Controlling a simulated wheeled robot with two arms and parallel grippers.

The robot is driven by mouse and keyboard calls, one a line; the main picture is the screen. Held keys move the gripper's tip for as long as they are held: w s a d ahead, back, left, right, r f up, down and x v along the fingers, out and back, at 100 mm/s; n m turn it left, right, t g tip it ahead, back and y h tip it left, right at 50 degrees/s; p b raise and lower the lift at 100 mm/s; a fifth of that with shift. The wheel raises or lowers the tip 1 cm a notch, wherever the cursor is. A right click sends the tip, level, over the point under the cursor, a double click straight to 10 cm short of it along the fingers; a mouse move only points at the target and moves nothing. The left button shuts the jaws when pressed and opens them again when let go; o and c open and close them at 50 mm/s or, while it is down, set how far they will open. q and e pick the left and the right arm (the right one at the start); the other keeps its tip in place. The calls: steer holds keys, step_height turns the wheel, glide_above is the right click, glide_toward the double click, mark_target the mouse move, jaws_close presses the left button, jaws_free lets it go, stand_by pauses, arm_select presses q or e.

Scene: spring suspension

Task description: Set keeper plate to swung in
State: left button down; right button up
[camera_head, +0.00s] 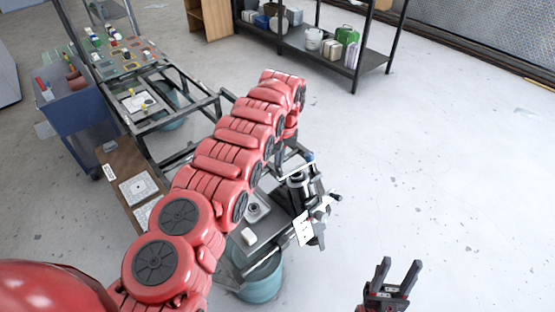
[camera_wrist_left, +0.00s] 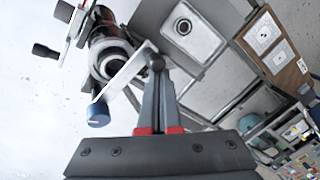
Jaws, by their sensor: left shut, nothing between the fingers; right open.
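The spring suspension device (camera_head: 300,187) is a dark cylinder on a bench, with side handles and a white plate (camera_head: 303,229) on its near side. A pale flat bar with a blue knob, perhaps the keeper plate (camera_wrist_left: 122,77), lies across the cylinder's end in the left wrist view. The blue knob (camera_head: 309,157) also shows in the head view. My left gripper (camera_wrist_left: 157,66) is shut and empty, its tips at or close to the bar's inner end; contact is unclear. The red arm mostly hides it in the head view. My right gripper (camera_head: 402,268) is open and empty, over the floor.
A grey tray (camera_wrist_left: 193,34) with a round part lies beside the device. A brown board (camera_head: 125,172) with printed sheets is left of my arm. A blue cart (camera_head: 75,115) and a shelf (camera_head: 330,60) stand farther back. The floor at right is clear.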

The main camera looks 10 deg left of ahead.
arm_select(q)
steer(key=shift+s+d, duration=0.1)
steer(key=shift+d, duration=0.1)
steer(key=shift+s+d+r+p, duration=0.3)
steer(key=shift+s+p, duration=0.15)
steer(key=shift+p, duration=1)
steer(key=shift+f, duration=0.15)
